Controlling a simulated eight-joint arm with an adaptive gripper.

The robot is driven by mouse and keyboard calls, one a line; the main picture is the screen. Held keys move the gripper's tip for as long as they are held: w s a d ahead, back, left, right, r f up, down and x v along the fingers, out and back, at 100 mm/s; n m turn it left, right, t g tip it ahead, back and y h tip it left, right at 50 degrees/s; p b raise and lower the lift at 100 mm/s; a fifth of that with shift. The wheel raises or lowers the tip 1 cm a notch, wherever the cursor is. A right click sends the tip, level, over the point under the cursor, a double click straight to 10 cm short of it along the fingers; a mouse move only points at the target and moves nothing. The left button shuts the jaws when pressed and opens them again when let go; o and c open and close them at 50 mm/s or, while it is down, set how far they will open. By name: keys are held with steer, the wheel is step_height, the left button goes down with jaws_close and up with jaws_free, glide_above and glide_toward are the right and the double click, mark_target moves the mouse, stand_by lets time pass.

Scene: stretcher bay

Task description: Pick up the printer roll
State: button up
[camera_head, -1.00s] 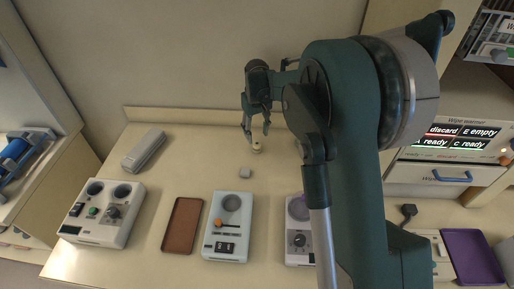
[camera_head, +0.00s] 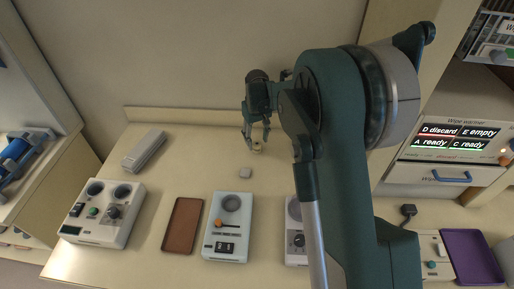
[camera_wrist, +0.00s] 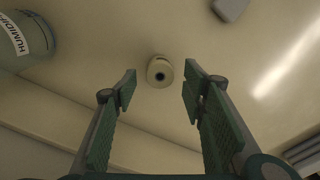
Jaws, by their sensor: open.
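The printer roll (camera_head: 256,147) is a small cream cylinder with a dark centre hole, standing on the counter near the back wall. In the wrist view the roll (camera_wrist: 160,72) shows between and just beyond my fingertips. My gripper (camera_head: 256,136) is open and points down at it in the head view. In the wrist view my gripper (camera_wrist: 158,88) has its green finger pads on either side, with a gap to the roll on both sides. The fingers partly cover the roll in the head view.
A long grey box (camera_head: 144,150), a brown tray (camera_head: 183,226) and device boxes (camera_head: 228,228) stand on the counter. In the wrist view a labelled canister (camera_wrist: 28,38) is at the upper left.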

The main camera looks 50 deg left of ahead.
mark_target(257, 143)
steer(key=shift+f, duration=1.95)
steer(key=c, duration=1)
